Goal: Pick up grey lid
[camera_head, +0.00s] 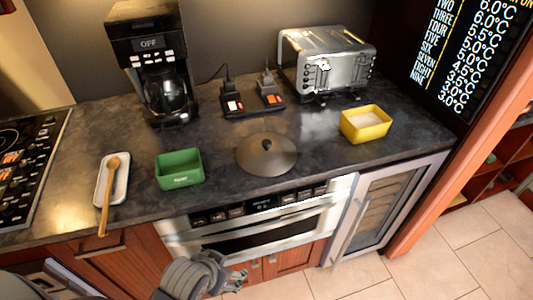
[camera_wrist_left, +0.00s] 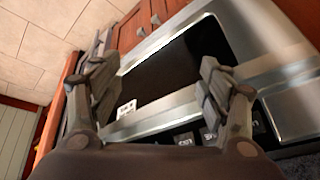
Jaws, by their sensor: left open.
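The grey lid (camera_head: 266,154) is round with a dark knob on top. It lies flat on the dark countertop in the head view, between the green container and the yellow container. My left gripper (camera_head: 240,278) is low in front of the counter, below the microwave drawer and well apart from the lid. In the left wrist view the left gripper's two fingers (camera_wrist_left: 155,88) are spread with nothing between them, and the drawer front shows beyond them. The lid is not visible in the left wrist view. My right gripper is not in view.
A green container (camera_head: 179,169) stands left of the lid, and a yellow container (camera_head: 366,124) stands to its right. A power strip (camera_head: 252,103) is behind it. A coffee maker (camera_head: 150,60) and toaster (camera_head: 327,62) stand at the back. A wooden spoon (camera_head: 108,190) lies on a white rest (camera_head: 122,184).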

